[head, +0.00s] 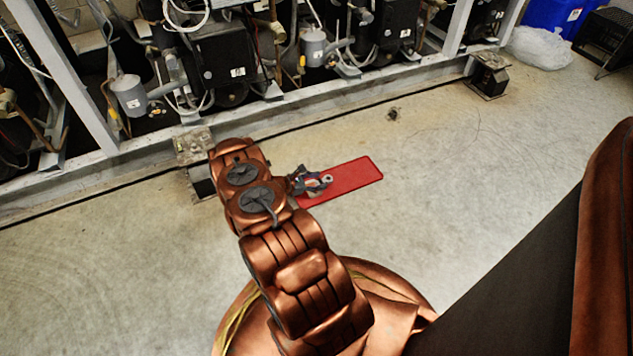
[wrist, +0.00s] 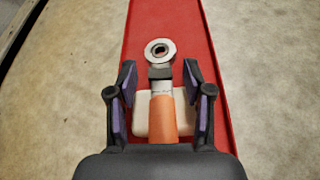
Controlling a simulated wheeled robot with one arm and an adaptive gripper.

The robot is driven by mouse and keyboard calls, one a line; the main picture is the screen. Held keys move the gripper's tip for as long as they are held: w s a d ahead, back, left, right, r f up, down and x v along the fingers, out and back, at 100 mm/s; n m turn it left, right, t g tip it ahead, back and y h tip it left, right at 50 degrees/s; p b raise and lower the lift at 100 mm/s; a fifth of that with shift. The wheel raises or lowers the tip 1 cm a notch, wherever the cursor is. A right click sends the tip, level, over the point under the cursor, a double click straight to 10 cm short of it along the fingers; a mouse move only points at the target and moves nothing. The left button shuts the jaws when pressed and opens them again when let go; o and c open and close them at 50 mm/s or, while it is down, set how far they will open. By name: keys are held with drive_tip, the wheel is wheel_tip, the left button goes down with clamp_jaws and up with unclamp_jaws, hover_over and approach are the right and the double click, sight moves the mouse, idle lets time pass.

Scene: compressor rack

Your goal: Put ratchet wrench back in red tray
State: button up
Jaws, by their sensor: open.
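The red tray (head: 350,182) lies on the concrete floor in the head view. It also fills the middle of the wrist view (wrist: 208,42). The ratchet wrench (wrist: 161,52) shows in the wrist view over the tray, with a round metal head pointing away and an orange handle. Its ring end also shows at the tray's left part in the head view (head: 327,179). My gripper (wrist: 160,85) is open, with one finger on each side of the wrench and a gap to it. In the head view my gripper (head: 308,181) is over the tray's left end. The handle's near end is hidden by my gripper.
A pale block (wrist: 142,118) shows beneath the wrench handle in the wrist view. The compressor rack (head: 300,93) runs along the back, with metal feet on the floor. A blue bin (head: 556,14) and a clear plastic bag (head: 540,47) are at the back right. Floor right of the tray is clear.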

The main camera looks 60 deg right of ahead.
drive_tip(key=shift+f+b, duration=0.2)
drive_tip(key=shift+b, duration=0.6)
drive_tip(key=p+v, duration=0.4)
drive_tip(key=v, duration=0.2)
drive_tip(key=shift+w+a+r, duration=0.1)
drive_tip(key=shift+w+a, duration=0.1)
drive_tip(key=shift+a, duration=0.05)
drive_tip(key=shift+w+a+r+p, duration=0.15)
drive_tip(key=shift+w+a+p, duration=0.2)
drive_tip(key=shift+a, duration=0.2)
drive_tip(key=shift+a+r, duration=0.1)
drive_tip(key=shift+r, duration=0.05)
drive_tip(key=a+r+m+y, duration=0.3)
drive_tip(key=a+r, duration=0.7)
drive_tip(key=r, duration=0.5)
drive_tip(key=a+r+m+y, duration=0.3)
drive_tip(key=a+r, duration=0.7)
drive_tip(key=r, duration=0.4)
drive_tip(key=s+a+r+m+t+y, duration=0.1)
drive_tip(key=s+a+r+y, duration=0.1)
drive_tip(key=s+a+r, duration=0.3)
drive_tip(key=s+a+r+m+t+y, duration=0.1)
drive_tip(key=s+a+r, duration=0.3)
drive_tip(key=s+a, duration=0.4)
drive_tip(key=s+a+r+m+t+y, duration=0.2)
drive_tip(key=s+a+r, duration=0.3)
drive_tip(key=a, duration=0.7)
drive_tip(key=shift+s+r+y, duration=0.4)
drive_tip(key=shift+s, duration=0.35)
drive_tip(key=shift+a, duration=0.1)
